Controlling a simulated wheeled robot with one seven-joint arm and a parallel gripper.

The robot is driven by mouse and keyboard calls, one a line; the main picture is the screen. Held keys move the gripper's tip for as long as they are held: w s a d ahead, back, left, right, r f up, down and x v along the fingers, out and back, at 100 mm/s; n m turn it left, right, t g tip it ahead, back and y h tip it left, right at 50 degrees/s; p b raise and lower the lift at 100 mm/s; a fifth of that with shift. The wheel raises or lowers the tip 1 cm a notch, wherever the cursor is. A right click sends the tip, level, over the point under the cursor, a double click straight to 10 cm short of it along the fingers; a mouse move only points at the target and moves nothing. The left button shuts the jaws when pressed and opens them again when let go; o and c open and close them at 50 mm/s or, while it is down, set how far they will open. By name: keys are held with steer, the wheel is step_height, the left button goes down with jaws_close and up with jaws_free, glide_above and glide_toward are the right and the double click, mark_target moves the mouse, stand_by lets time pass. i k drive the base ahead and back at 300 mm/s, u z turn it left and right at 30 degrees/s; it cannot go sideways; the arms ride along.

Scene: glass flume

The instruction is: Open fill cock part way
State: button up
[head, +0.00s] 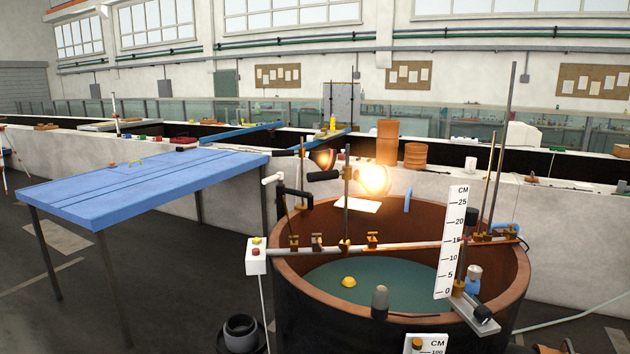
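A round brown tub (285,285) with a dark outer wall stands at the front right, with dark green water (400,276) in it. At its back left rim are a white elbow pipe (271,179) and a black bent pipe (294,191). A blue hooked tube (408,197) stands at the back rim. Brass fittings (371,239) sit along a pale bar (400,247) across the tub. I cannot tell for certain which of these is the fill cock, or how far it is open. My gripper is not in view.
A white CM scale (452,240) stands upright at the tub's right. A yellow float (348,281) lies on the water. A lit lamp (373,179) glows behind. A blue table (150,185) stands left; a white button box (256,256) is at the tub's left. Floor at front left is clear.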

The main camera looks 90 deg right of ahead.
mark_target(280, 176)
steer(key=z, duration=0.55)
steer(key=i, duration=1.65)
steer(key=z, duration=1.95)
steer(key=i, duration=1.9)
steer(key=z, duration=0.8)
